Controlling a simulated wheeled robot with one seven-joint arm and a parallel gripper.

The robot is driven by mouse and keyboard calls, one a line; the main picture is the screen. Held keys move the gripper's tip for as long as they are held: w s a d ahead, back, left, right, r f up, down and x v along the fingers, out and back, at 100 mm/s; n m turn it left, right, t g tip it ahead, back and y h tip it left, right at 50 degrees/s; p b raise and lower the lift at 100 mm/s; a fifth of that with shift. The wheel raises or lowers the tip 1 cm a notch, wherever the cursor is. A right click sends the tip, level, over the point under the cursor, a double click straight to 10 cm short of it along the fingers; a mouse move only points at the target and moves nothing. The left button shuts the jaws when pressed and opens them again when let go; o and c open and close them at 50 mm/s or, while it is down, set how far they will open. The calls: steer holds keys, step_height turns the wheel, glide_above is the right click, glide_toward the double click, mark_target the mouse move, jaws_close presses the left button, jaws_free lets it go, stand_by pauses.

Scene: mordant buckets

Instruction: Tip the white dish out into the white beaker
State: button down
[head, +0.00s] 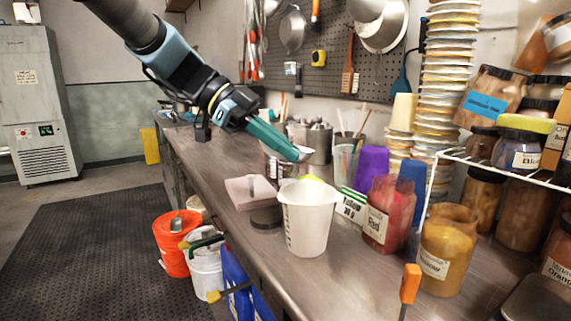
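The white beaker (307,222) stands upright on the steel counter, right of the picture's middle. Something yellow shows at its rim; I cannot tell whether it is inside or behind. My gripper (292,148) reaches in from the upper left with its teal fingers pointing down and right. It appears shut on the small white dish (304,154), of which only a sliver shows at the fingertips. The dish is above the beaker's rim in the picture and looks tilted. Its contents are hidden.
A pinkish block (247,192) and a dark round lid (266,217) lie left of the beaker. A red jar (386,222), an ochre jar (447,252) and a purple cup (372,166) stand to its right. A wire rack (500,168) with jars is far right.

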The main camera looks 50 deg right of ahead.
steer(key=shift+f+b, duration=0.5)
steer(key=shift+b, duration=0.5)
steer(key=h+b, duration=0.1)
steer(key=b, duration=0.3)
steer(key=f+m+g+h+b, duration=0.1)
steer(key=b, duration=0.3)
steer(key=shift+w+a+f+b, duration=0.1)
steer(key=shift+a+b, duration=0.2)
steer(key=shift+b, duration=0.1)
steer(key=shift+g+h+b, duration=0.3)
steer(key=shift+h+b, duration=0.1)
steer(key=shift+b, duration=0.15)
steer(key=shift+w+a, duration=0.1)
